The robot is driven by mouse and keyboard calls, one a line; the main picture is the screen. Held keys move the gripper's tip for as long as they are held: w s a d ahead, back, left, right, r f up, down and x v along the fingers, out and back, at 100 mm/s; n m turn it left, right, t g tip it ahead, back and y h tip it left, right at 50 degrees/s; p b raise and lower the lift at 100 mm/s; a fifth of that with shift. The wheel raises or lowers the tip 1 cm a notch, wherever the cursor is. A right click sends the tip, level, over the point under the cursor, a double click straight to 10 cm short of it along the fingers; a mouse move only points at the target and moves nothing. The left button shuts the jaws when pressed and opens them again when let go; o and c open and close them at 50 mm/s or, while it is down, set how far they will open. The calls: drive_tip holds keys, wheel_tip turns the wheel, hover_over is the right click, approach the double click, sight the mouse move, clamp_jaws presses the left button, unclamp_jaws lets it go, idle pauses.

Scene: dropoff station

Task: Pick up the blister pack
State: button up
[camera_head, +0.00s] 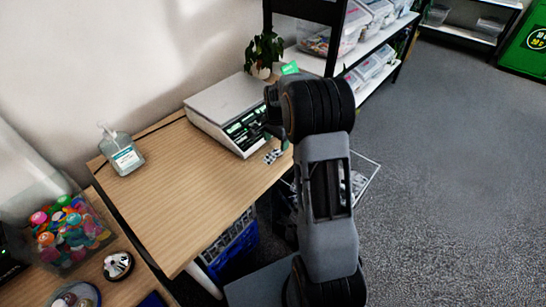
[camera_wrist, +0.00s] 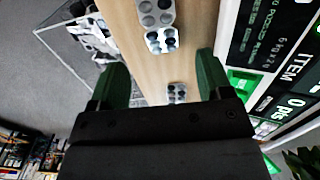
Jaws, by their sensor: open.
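Small grey-and-white blister packs lie on the wooden table near its right edge, beside the scale. In the head view they are a small cluster (camera_head: 272,156) close to my arm. In the wrist view, one pack (camera_wrist: 156,12) is at the top, another (camera_wrist: 162,40) sits just below it, and a smaller-looking one (camera_wrist: 177,92) shows between the fingers near the gripper body. My gripper (camera_wrist: 162,72) is open, its two green fingers spread above the table, with nothing visibly held. In the head view, my arm hides most of the gripper.
The scale (camera_head: 222,108) with its lit display stands right beside the packs. A wire basket (camera_head: 366,172) hangs past the table's right edge. A sanitizer bottle (camera_head: 122,152) stands at the back left. The table's middle (camera_head: 190,190) is clear.

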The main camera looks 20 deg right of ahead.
sight(276, 152)
drive_tip(key=shift+a+f, duration=0.1)
drive_tip(key=shift+f, duration=2.6)
drive_tip(key=shift+c, duration=0.2)
drive_tip(key=c, duration=1)
